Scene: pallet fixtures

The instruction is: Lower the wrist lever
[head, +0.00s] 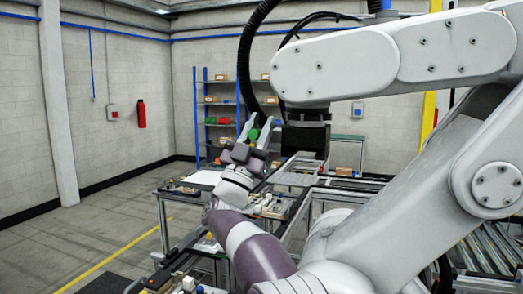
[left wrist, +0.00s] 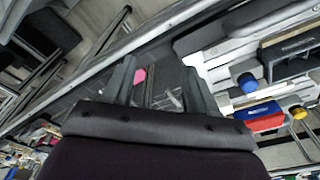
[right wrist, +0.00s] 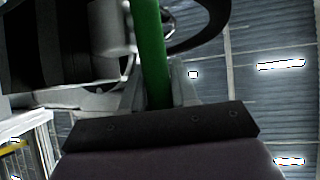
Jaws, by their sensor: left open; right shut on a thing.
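The lever shows as a green bar (right wrist: 153,50) in the right wrist view, standing nearly upright in the picture between the fingers. In the head view a green piece (head: 254,133) shows at the fingertips, small and partly hidden. My right gripper (head: 257,128) points upward and is shut on the green lever. It also shows in the right wrist view (right wrist: 155,88), with a finger on each side of the bar. My left gripper (left wrist: 160,82) is open and empty in the left wrist view, above a cluttered bench. I cannot make it out in the head view.
A black machine part (head: 305,138) stands just right of the right gripper, with black hoses above it. Shelves (head: 222,115) with bins stand behind. In the left wrist view a blue cap (left wrist: 248,82) and red block (left wrist: 262,123) lie on the right.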

